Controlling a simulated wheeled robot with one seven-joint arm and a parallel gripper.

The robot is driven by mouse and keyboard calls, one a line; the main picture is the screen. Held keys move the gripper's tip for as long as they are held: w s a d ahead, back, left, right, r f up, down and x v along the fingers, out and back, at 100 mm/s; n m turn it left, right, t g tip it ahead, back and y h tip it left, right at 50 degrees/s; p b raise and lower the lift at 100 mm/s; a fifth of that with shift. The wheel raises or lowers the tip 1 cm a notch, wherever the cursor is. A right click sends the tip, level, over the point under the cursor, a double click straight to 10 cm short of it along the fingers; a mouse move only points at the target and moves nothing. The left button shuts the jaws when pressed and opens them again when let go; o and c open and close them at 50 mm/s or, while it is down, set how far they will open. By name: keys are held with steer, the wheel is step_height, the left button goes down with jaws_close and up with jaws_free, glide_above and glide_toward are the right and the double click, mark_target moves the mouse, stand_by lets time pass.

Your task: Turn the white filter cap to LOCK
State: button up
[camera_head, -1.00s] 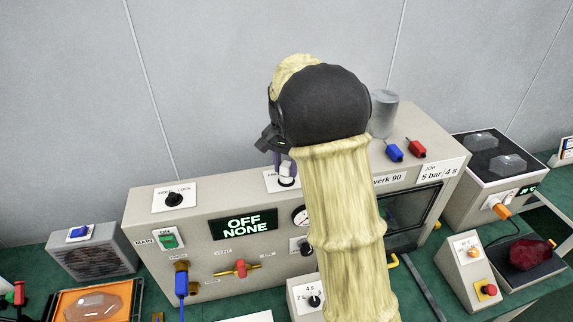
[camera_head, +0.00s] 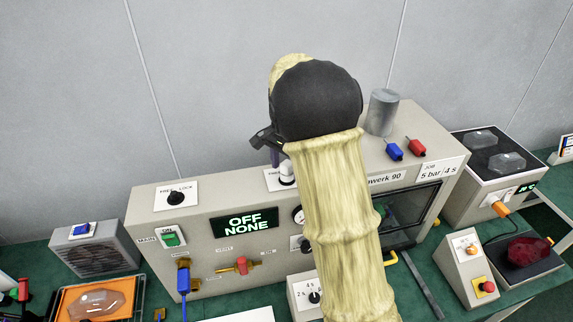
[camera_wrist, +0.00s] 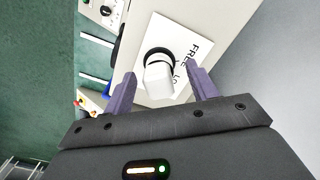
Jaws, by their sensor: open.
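The white filter cap (camera_head: 286,170) stands on the top of the grey machine, partly hidden by my gripper and arm in the head view. In the wrist view the white cap (camera_wrist: 159,78) rises from a black ring on a white plate (camera_wrist: 186,50) that reads FREE and the start of LOCK. I cannot tell which word the cap points at. My gripper (camera_wrist: 163,80) is open, with one purple finger to each side of the cap and visible gaps between. In the head view my gripper (camera_head: 275,156) is just above and left of the cap.
A similar plate with a black knob (camera_head: 176,198) is at the left of the machine. A grey cylinder (camera_head: 382,112), a blue plug (camera_head: 394,151) and a red plug (camera_head: 416,147) stand on the right. The display (camera_head: 249,223) reads OFF NONE.

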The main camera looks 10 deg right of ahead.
steer(key=shift+r, duration=0.1)
steer(key=shift+w+r+b, duration=0.1)
steer(key=shift+r+b, duration=0.2)
steer(key=shift+r, duration=0.25)
step_height(320, 180, up, 16)
steer(key=b, duration=0.3)
stand_by(1.9)
